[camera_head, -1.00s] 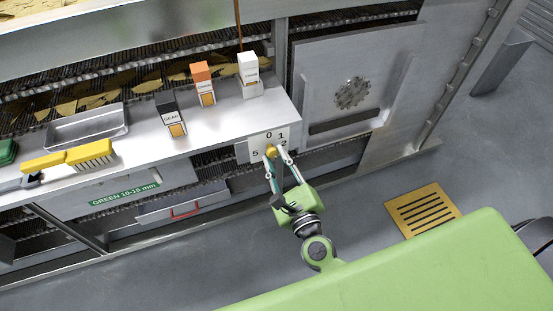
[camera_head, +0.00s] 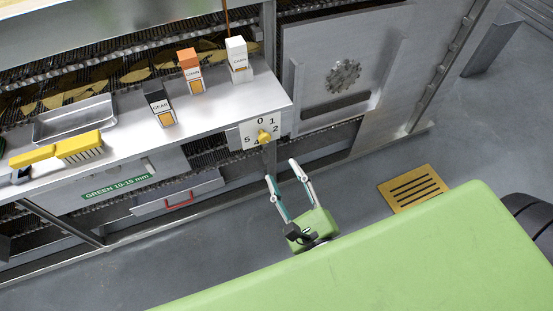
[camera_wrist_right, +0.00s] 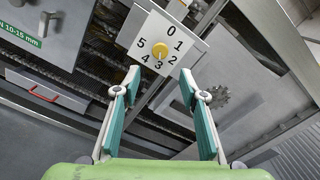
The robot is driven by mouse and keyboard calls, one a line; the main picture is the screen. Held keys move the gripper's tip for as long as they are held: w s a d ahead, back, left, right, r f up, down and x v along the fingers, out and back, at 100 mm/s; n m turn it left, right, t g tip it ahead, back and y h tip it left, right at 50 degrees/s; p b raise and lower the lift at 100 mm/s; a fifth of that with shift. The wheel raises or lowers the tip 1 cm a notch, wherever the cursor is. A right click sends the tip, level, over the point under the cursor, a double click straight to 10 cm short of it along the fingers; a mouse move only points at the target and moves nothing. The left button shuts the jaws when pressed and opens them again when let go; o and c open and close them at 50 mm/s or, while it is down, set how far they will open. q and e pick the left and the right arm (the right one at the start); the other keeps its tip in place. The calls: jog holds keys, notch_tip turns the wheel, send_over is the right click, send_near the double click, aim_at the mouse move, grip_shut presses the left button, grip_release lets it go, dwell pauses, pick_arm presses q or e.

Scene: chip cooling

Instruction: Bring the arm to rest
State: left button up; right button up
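My right gripper (camera_head: 284,179) is open and empty in the head view, in front of the machine and below the dial, apart from it. In the right wrist view its two teal-padded fingers (camera_wrist_right: 162,85) stand wide apart with nothing between them. The yellow knob (camera_head: 264,136) sits on a white numbered dial plate (camera_head: 250,131) on the machine's front. In the right wrist view the knob (camera_wrist_right: 160,50) is free, and its pointer seems to face about 3. My left gripper is not in view.
A steel shelf (camera_head: 215,112) holds a yellow brush (camera_head: 80,148), a metal tray (camera_head: 75,122), and black, orange and white cartons. A red-handled drawer (camera_head: 178,201) lies below. A yellow floor grate (camera_head: 414,188) is at right. Grey floor is clear around my right gripper.

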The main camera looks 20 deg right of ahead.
jog(key=shift+s, duration=1)
jog(key=s+f+n+g+y, duration=0.1)
jog(key=s+f+n+g, duration=0.15)
jog(key=f+n, duration=0.65)
jog(key=s+f+n+g, duration=0.2)
jog(key=f+n+g, duration=0.15)
jog(key=f, duration=1.05)
jog(key=s+f+n+g+y, duration=0.1)
jog(key=s+f+n+g, duration=0.1)
jog(key=f+n, duration=0.7)
jog(key=s+d+f+n+g+h, duration=0.1)
jog(key=s+d+f+n+g, duration=0.1)
jog(key=s+f, duration=0.4)
jog(key=s+d+f+n+g, duration=0.3)
jog(key=s+f+n+g, duration=0.1)
jog(key=s+f, duration=0.3)
jog(key=s+d+f+n+g+h, duration=0.1)
jog(key=s+d+f+n+g, duration=0.2)
jog(key=s+f, duration=0.3)
jog(key=s+n, duration=0.1)
jog(key=s, duration=0.2)
jog(key=shift+s+f+n+h, duration=0.25)
jog(key=shift+s+n+h, duration=0.05)
jog(key=shift+s+n, duration=0.05)
